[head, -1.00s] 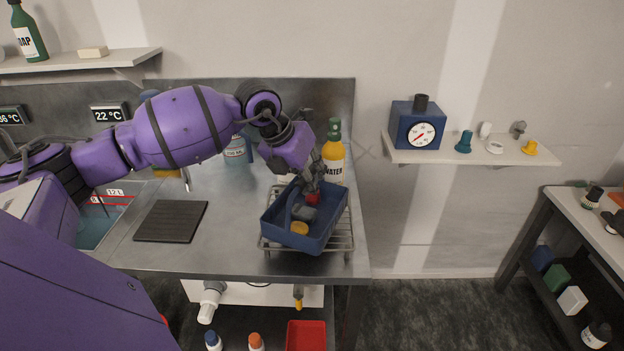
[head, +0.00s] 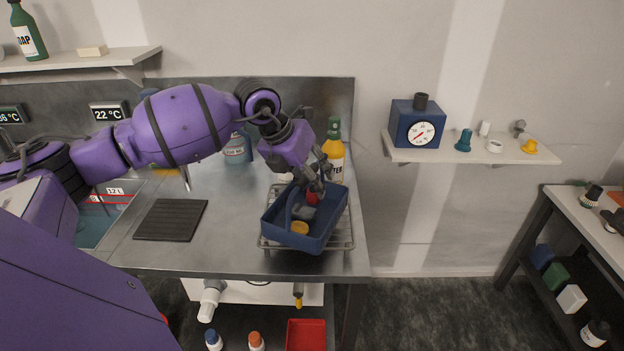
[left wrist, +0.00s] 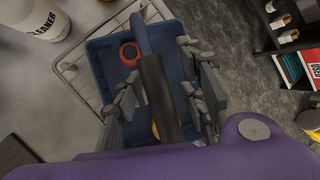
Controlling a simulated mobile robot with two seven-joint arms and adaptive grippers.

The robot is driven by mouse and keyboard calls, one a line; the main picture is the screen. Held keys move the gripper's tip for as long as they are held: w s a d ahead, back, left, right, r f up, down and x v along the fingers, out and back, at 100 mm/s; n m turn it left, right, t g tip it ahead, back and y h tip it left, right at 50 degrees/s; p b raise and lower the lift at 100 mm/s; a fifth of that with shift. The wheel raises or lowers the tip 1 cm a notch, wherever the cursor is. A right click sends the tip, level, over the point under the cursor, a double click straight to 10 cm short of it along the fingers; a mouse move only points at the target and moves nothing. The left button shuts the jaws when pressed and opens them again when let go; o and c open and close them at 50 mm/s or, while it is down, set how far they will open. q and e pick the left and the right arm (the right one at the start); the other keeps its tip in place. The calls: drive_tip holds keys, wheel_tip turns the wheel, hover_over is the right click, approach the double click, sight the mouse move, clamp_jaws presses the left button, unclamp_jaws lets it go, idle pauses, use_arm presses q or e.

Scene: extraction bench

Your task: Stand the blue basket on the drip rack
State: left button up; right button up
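The blue basket (head: 318,236) stands upright on the wire drip rack (head: 346,240), at the right end of the steel bench. It sits a little askew, with rack wires showing around it. Inside are a red item (head: 312,197), a grey item (head: 304,212) and a yellow item (head: 300,228). My left gripper (head: 319,187) is over the basket. In the left wrist view, the fingers of my left gripper (left wrist: 157,92) are spread on both sides of the basket's dark handle grip (left wrist: 160,98), with gaps visible. My right gripper is out of view.
A cleaner bottle (left wrist: 40,18) is near the rack. A dark ribbed mat (head: 170,221) lies left on the bench, with clear steel between. The bench's right edge is close to the rack.

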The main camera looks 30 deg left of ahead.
use_arm(q)
drive_tip(key=v, duration=1.2)
drive_tip(key=shift+p, duration=0.3)
